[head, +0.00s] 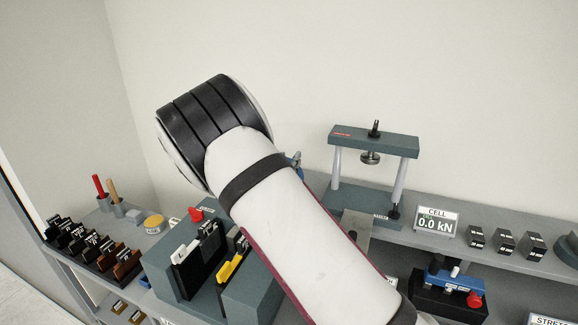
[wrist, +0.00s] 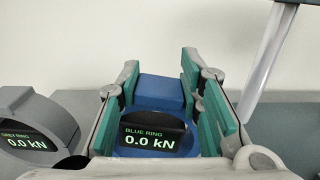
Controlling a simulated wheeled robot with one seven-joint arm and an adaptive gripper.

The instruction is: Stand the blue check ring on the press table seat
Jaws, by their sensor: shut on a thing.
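The blue check ring (wrist: 160,92) is between the teal-padded fingers of my gripper (wrist: 160,78) in the wrist view. Its display reads "BLUE RING 0.0 kN" and faces the camera. My gripper is shut on it. In the head view my arm hides the ring and most of the gripper. The press (head: 374,140) stands on the bench right of my arm, with two pale columns and a dark crosshead. Its table (head: 345,197) is partly hidden by my arm, and I cannot make out the seat clearly. A pale press column (wrist: 270,58) shows at upper right in the wrist view.
A grey ring (wrist: 35,125) with its own display stands left of my gripper. Right of the press are a cell display (head: 436,222) reading 0.0 kN and several dark blocks (head: 505,241). Left of my arm are racks of grips (head: 95,250) and a fixture with a red knob (head: 196,215).

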